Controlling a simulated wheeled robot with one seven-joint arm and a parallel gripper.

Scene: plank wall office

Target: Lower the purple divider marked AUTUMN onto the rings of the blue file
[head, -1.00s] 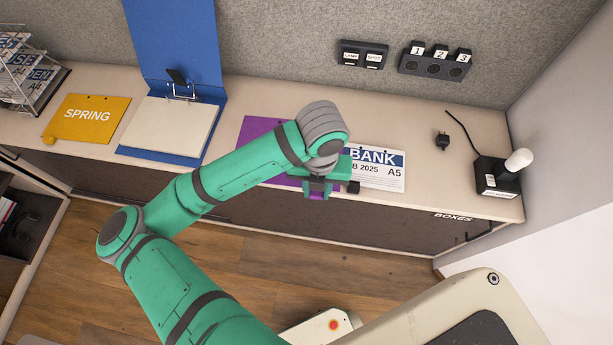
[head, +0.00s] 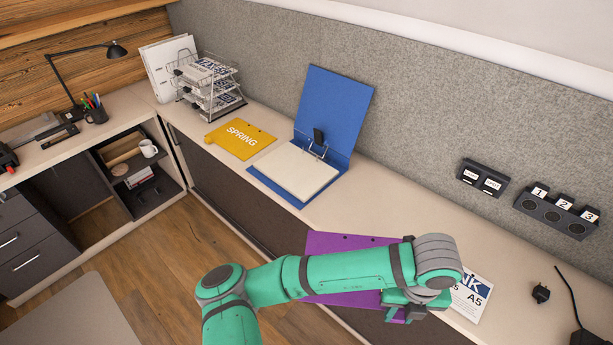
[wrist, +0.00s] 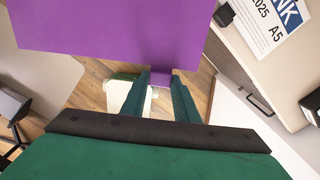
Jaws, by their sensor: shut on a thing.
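The purple divider (head: 335,242) is partly behind my arm in the head view, and its lower part overlaps the counter's front edge. No lettering shows on it. Two dark holes lie along its far edge. My gripper (head: 402,314) is shut on the divider's small tab; in the wrist view the fingers (wrist: 160,80) pinch it and the sheet (wrist: 110,28) spreads beyond them. I cannot tell how high it is above the counter. The blue file (head: 335,108) lies open farther left, its cover against the wall panel.
A yellow SPRING divider (head: 240,139) and a wire tray rack (head: 208,85) are left of the file. A printed calendar sheet (head: 472,296) lies right of my gripper, with a plug (head: 541,293) beyond. Counter between file and purple divider is clear.

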